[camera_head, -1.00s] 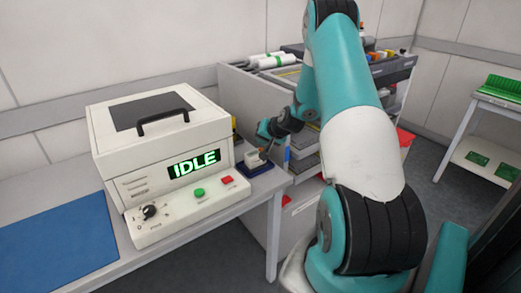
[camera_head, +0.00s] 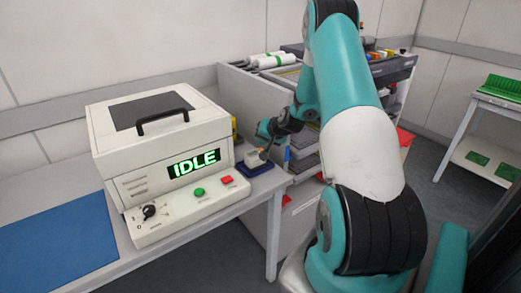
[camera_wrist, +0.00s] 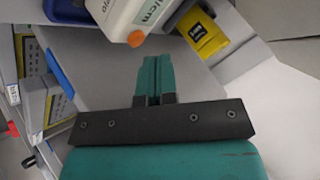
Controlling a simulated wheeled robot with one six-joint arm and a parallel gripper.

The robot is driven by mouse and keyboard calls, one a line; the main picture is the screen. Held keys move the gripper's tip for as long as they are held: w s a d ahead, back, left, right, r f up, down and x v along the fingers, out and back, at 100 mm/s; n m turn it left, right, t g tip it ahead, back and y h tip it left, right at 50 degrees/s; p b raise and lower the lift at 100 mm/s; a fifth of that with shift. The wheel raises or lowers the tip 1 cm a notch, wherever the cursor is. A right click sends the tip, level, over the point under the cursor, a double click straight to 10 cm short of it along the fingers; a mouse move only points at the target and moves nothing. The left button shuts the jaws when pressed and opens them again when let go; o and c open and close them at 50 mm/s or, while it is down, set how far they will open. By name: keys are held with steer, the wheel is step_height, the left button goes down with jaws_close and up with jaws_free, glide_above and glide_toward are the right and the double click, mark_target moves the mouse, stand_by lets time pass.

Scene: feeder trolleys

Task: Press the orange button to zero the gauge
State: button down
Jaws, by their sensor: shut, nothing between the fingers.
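The gauge (camera_head: 254,158) is a small whitish device on a blue base (camera_head: 259,169) near the right end of the bench. In the wrist view the gauge (camera_wrist: 120,14) is cut off at the top edge, with part of its lettering showing. Its orange button (camera_wrist: 136,39) is at the near end of the body. My gripper (camera_wrist: 153,60) is shut and empty, its teal fingertips pointing toward the gauge just below and right of the button in the picture. In the head view my gripper (camera_head: 265,150) is small, close beside the gauge.
A white machine (camera_head: 165,150) reading IDLE stands left of the gauge, with a green button (camera_head: 199,192), a red button (camera_head: 227,180) and a knob. A yellow box (camera_wrist: 206,38) stands near the gauge. A grey trolley (camera_head: 250,100) with trays stands behind. A blue mat (camera_head: 60,245) lies at left.

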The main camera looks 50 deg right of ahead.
steer(key=shift+f, duration=0.35)
steer(key=shift+f+b, duration=0.4)
steer(key=shift+b, duration=0.15)
steer(key=shift+r, duration=0.1)
stand_by(0.5)
steer(key=shift+r+p, duration=0.55)
steer(key=shift+r, duration=0.2)
steer(key=shift+r+p, duration=1.6)
steer(key=shift+r, duration=0.85)
